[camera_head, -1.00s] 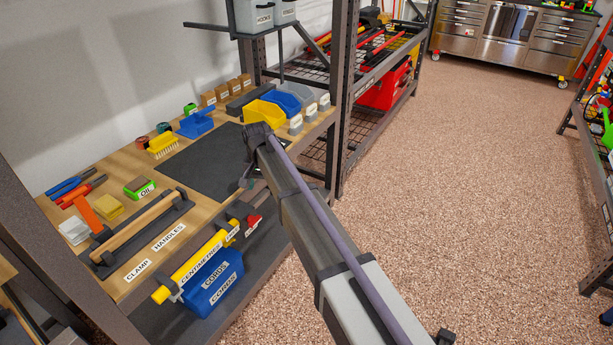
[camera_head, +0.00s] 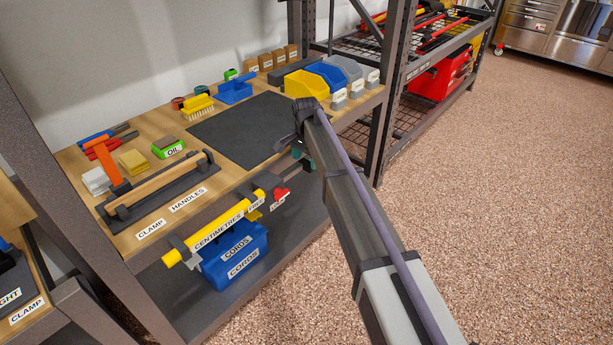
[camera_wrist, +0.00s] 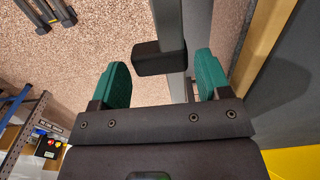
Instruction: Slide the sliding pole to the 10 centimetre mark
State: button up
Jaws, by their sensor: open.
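My gripper (camera_head: 303,158) is above and right of that end, by the shelf front, mostly hidden by my arm. In the wrist view my gripper (camera_wrist: 163,80) shows two green fingertips spread apart. A dark block (camera_wrist: 160,58) on a grey bar appears between them; whether it touches is unclear.
On the wooden shelf are a CLAMP HANDLES bar (camera_head: 160,187), a green OIL block (camera_head: 169,150), a dark mat (camera_head: 240,130) and a yellow bin (camera_head: 305,85). The floor to the right is clear.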

notch_tip(320, 180, down, 2)
jog(key=shift+f+b, duration=0.15)
jog(key=shift+b, duration=0.3)
jog(key=shift+r, duration=0.2)
jog(key=shift+c, duration=0.4)
